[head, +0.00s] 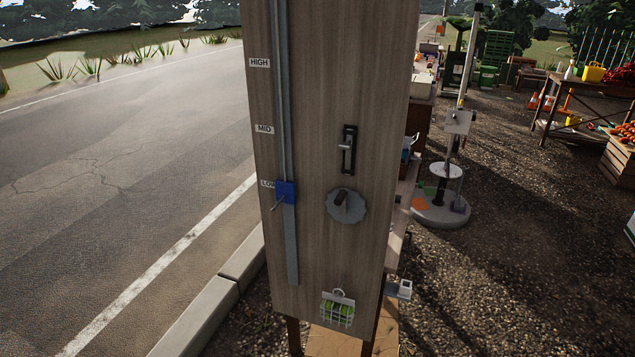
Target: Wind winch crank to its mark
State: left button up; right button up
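A wooden panel (310,240) stands upright in the middle of the head view. A round grey scalloped disc with a dark knob or handle (345,205) is mounted on its lower right half; it looks like the winch crank. Above it is a dark plate with a light lever handle (347,148). A vertical grey rail (284,110) runs down the panel's left side, with a blue slider (285,191) beside the LOW label (267,184). The MID label (264,129) and HIGH label (259,62) are above. I cannot make out a separate mark on the disc. Neither gripper is in view.
A small basket with green things (338,312) hangs low on the panel. A grey round-based stand (440,208) is behind it to the right. A table (585,88) and a wooden crate (618,158) are farther right. A road (110,170) and kerb (200,318) lie left.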

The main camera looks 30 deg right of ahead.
aim_at(342, 211)
jog(key=i+z, duration=0.1)
jog(key=z, duration=0.65)
